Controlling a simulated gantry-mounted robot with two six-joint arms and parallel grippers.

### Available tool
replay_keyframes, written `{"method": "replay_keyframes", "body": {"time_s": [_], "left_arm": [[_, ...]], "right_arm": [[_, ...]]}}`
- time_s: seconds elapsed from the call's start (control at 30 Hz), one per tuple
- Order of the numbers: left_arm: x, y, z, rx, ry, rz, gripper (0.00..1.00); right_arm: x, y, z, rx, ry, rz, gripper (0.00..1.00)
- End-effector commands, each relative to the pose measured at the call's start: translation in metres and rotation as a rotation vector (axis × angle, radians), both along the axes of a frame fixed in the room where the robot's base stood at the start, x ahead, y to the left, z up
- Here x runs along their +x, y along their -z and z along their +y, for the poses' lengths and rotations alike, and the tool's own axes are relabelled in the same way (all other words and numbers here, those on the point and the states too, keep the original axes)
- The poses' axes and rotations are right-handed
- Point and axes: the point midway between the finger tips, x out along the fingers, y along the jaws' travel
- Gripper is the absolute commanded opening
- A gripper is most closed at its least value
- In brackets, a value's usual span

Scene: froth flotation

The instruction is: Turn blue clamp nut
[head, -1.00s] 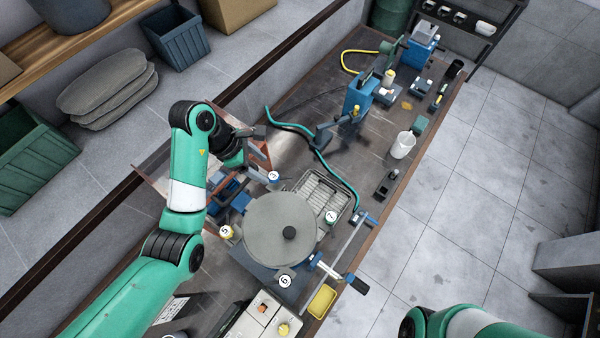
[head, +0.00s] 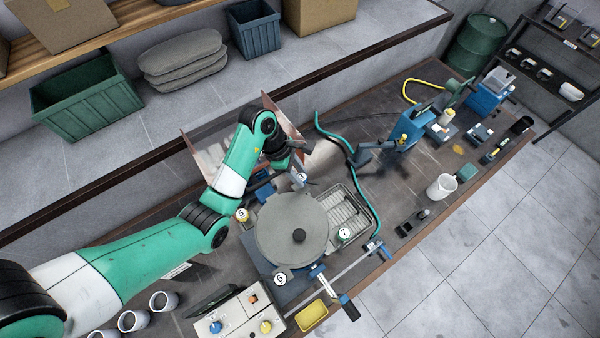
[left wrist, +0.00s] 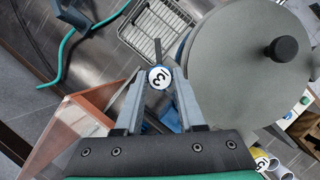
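The blue clamp nut (left wrist: 160,77) carries a round white label with a 3 and a thin blue rim. In the head view it (head: 301,178) sits beside the round grey lid (head: 291,231). My left gripper (head: 293,160) is right by it. In the left wrist view, the left gripper's two fingers (left wrist: 160,82) stand apart, with the nut between their tips. A narrow gap seems to show beside the nut; contact cannot be made out. The nut's lower body is hidden. My right gripper is out of view.
Other numbered nuts stand around the lid: yellow 5 (head: 242,215), 6 (head: 281,279) and green 7 (head: 344,233). A copper-coloured sheet-sided trough (left wrist: 72,125) stands close to the left gripper. A green hose (head: 335,140) and a wire rack (head: 349,212) lie nearby.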

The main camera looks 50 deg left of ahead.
Motion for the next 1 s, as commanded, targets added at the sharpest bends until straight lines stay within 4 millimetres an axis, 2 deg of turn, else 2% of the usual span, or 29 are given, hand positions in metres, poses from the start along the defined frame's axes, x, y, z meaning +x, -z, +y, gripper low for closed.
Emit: {"method": "replay_keyframes", "body": {"time_s": [0.03, 0.13, 0.57, 0.77, 1.0], "left_arm": [[0.0001, -0.0002, -0.0001, 0.0, 0.0, 0.0, 0.17], [0.0001, -0.0002, -0.0001, 0.0, 0.0, 0.0, 0.0], [0.0004, -0.0003, 0.0001, 0.0, 0.047, 0.0, 0.0], [0.0013, -0.0001, 0.0004, -0.001, 0.152, 0.001, 0.0], [0.0027, -0.0002, 0.0006, -0.002, 0.355, 0.0, 0.0]], "right_arm": [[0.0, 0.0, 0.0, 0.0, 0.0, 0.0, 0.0], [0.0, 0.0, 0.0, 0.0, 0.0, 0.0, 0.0], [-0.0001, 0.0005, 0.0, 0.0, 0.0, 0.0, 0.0], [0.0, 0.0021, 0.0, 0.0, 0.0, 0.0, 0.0], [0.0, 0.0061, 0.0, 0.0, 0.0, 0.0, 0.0]]}}
